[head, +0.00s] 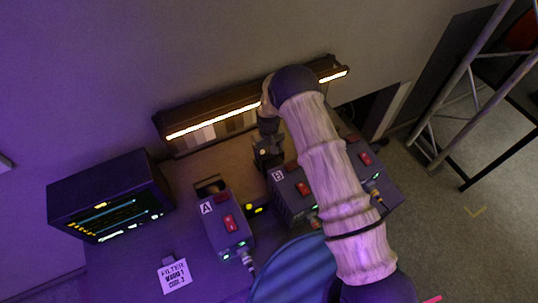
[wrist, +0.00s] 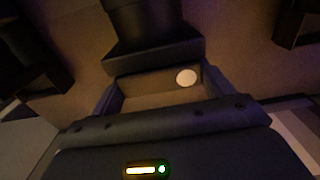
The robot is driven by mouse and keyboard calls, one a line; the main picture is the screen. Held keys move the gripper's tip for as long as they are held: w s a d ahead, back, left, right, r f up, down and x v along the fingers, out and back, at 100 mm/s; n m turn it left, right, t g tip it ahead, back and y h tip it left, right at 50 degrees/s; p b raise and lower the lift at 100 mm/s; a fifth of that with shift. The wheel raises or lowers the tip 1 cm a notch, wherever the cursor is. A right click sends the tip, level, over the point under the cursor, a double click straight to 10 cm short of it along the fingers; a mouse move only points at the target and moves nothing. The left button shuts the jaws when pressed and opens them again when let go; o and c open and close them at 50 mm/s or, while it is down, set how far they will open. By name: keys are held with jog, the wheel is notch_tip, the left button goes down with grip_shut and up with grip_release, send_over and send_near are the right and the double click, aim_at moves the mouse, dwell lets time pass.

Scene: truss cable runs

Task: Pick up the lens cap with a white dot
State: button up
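A round white dot (wrist: 187,77) shows in the wrist view, on a dim brownish face framed by dark parts of my gripper. I take this face to be the lens cap, but its outline is too dark to tell. My gripper (wrist: 162,90) appears open, with its dark fingers apart to the left and right of that face. In the head view my gripper (head: 267,152) points down at the brown board, and a small pale dot shows at it. Whether the fingers touch the cap is hidden.
A dark box marked A (head: 226,222) and one marked B (head: 293,198) stand in front of the brown board (head: 230,158). A monitor (head: 108,200) stands at left. A lit bar (head: 215,118) runs along the back. A filter label card (head: 174,275) is in front. Truss (head: 465,85) stands at right.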

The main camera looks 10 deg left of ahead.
jog(key=c, duration=0.4)
notch_tip(320, 180, up, 18)
jog(key=b, duration=0.6)
jog(key=shift+b, duration=0.35)
